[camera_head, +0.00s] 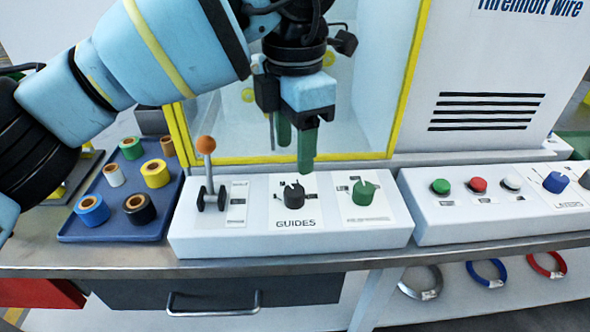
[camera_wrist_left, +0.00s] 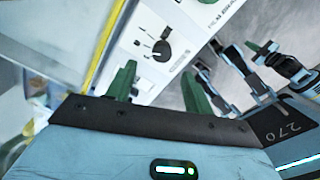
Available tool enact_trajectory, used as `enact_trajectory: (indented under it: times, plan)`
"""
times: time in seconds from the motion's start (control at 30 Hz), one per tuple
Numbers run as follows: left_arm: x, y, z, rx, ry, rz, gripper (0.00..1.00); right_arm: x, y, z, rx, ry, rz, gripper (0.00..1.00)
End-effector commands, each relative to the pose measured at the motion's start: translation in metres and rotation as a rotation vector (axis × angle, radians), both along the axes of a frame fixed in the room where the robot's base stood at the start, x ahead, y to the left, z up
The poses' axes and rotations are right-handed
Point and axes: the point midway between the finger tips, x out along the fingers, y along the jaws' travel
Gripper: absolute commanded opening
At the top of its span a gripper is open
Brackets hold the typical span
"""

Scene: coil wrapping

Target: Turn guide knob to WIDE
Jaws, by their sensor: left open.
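The black guide knob (camera_head: 293,193) sits on the white panel above the printed word GUIDES. It has a pale pointer mark on top; the setting words beside it are too small to read. It also shows in the left wrist view (camera_wrist_left: 161,49). My left gripper (camera_head: 291,158) is open and empty, its green fingers pointing down above and behind the knob, apart from it. In the left wrist view the two fingers (camera_wrist_left: 158,74) are spread, with the knob beyond them. What seems to be my right gripper (camera_wrist_left: 261,48) shows small in the left wrist view.
A green knob (camera_head: 363,192) is right of the guide knob, and an orange-topped lever (camera_head: 206,146) is left of it. A blue tray (camera_head: 120,234) with several coils lies further left. A button panel (camera_head: 480,232) is at right. A yellow-framed window (camera_head: 412,70) stands behind.

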Motion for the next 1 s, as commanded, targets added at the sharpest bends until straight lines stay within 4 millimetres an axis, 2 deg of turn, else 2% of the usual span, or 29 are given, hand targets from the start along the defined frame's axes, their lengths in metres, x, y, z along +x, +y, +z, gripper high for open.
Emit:
enact_trajectory:
  times: [0.1, 0.27, 0.7, 0.83, 1.0]
  plan:
    - [0.000, 0.000, -0.001, 0.000, 0.001, 0.000, 0.52, -0.013, 0.000, -0.004, -0.001, 0.029, 0.001, 0.00]
    - [0.000, 0.000, -0.008, 0.000, 0.003, 0.000, 0.52, -0.019, 0.000, -0.006, -0.001, 0.042, 0.002, 0.00]
    - [0.000, 0.000, -0.068, -0.002, 0.006, -0.001, 0.52, -0.014, 0.000, -0.015, 0.000, 0.034, 0.001, 0.00]
    - [0.000, 0.000, -0.078, -0.001, 0.004, -0.001, 0.52, -0.010, -0.001, -0.016, -0.002, 0.028, 0.000, 0.00]
    - [0.000, 0.000, -0.080, -0.002, 0.002, -0.001, 0.52, -0.010, -0.003, -0.016, -0.005, 0.028, -0.001, 0.00]
